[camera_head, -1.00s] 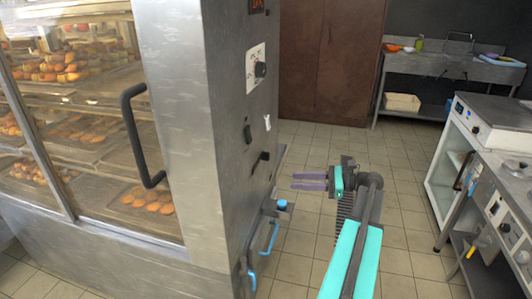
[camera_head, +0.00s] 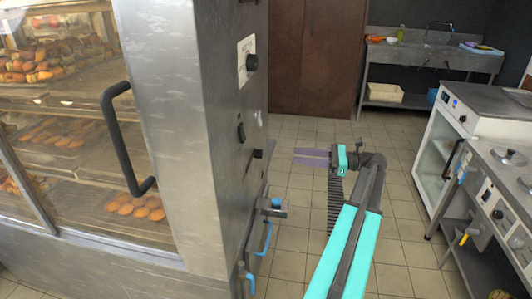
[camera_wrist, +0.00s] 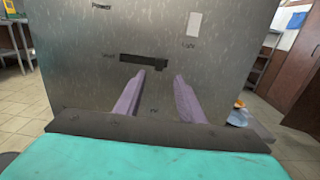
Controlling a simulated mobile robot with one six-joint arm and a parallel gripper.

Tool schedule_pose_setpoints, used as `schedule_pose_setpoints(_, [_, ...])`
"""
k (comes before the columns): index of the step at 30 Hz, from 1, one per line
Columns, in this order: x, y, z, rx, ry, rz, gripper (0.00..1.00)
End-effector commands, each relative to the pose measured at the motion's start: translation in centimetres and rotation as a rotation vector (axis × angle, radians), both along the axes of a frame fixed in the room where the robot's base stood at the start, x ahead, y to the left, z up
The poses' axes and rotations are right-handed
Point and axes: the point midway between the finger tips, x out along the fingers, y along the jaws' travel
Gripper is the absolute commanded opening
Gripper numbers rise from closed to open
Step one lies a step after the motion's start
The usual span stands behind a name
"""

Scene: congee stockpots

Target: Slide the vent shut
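The vent control is a dark horizontal slot (camera_wrist: 138,59) on the steel side panel in the wrist view. A dark knob (camera_wrist: 161,66) stands at the slot's right end. In the head view the knob (camera_head: 258,154) sticks out from the cabinet side. My gripper (camera_head: 296,157) is to the right of the knob, at about its height, with a gap between. In the wrist view my gripper's (camera_wrist: 160,75) two purple fingers are apart and empty. Their tips point at the panel just below the slot, nearly under the knob.
A white light switch (camera_wrist: 195,24) sits above the slot to the right. Blue-handled taps (camera_head: 267,238) stick out low on the cabinet. A black door handle (camera_head: 122,140) is on the glass front. Tiled floor (camera_head: 300,215) is clear; a counter (camera_head: 500,165) stands right.

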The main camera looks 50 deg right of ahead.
Motion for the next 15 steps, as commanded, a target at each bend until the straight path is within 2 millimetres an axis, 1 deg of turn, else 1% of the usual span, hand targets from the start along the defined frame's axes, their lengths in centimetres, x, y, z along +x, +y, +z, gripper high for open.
schedule_pose_setpoints(5, [1.2,0.8,0.0,0.000,0.000,0.000,0.36])
schedule_pose_setpoints(15, [5.1,3.3,0.0,0.000,0.000,0.000,0.36])
